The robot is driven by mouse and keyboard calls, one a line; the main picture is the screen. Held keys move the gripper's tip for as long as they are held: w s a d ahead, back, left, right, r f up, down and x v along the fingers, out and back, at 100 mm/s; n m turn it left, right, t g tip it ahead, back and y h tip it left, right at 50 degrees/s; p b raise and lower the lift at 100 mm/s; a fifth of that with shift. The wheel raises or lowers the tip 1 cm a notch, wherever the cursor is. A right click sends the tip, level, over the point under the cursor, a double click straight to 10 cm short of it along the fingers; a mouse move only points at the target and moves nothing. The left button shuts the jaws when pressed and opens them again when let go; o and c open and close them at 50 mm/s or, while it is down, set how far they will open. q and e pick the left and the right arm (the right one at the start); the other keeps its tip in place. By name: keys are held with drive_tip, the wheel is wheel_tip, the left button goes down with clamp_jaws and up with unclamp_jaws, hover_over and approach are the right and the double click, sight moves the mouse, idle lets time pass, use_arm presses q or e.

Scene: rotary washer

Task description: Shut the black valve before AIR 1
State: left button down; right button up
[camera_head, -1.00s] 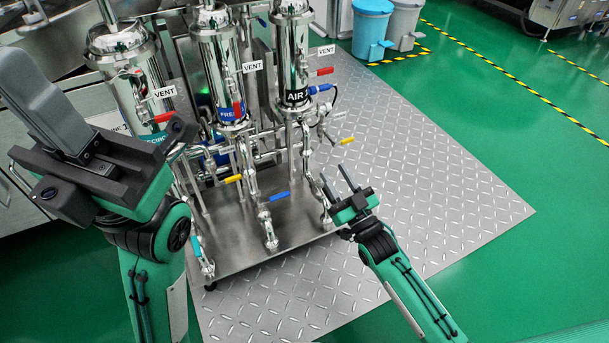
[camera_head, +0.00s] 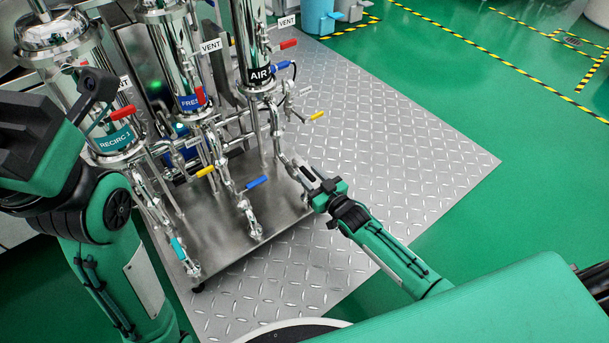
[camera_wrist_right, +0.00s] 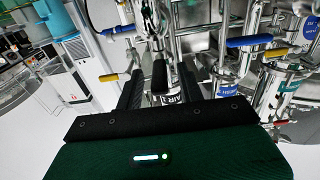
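The AIR 1 filter housing (camera_head: 252,45) stands at the top middle of the head view, with a black AIR label (camera_head: 261,75). My right gripper (camera_head: 306,173) is low and right of it, beside a vertical pipe. In the right wrist view, my right gripper's two dark fingers (camera_wrist_right: 159,92) are apart. A black handle (camera_wrist_right: 160,72), apparently the black valve's, shows between them; contact cannot be told.
Close by are a blue handle (camera_head: 257,182), a yellow handle (camera_head: 206,171), a teal handle (camera_head: 178,248) and another yellow handle (camera_head: 317,116). RECIRC 1 (camera_head: 113,137) and a blue-labelled housing (camera_head: 190,102) stand left. The diamond-plate floor (camera_head: 400,150) is clear to the right.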

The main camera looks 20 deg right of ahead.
sight(302, 167)
drive_tip(key=shift+b+x, duration=0.5)
drive_tip(key=shift+x, duration=1.05)
clamp_jaws()
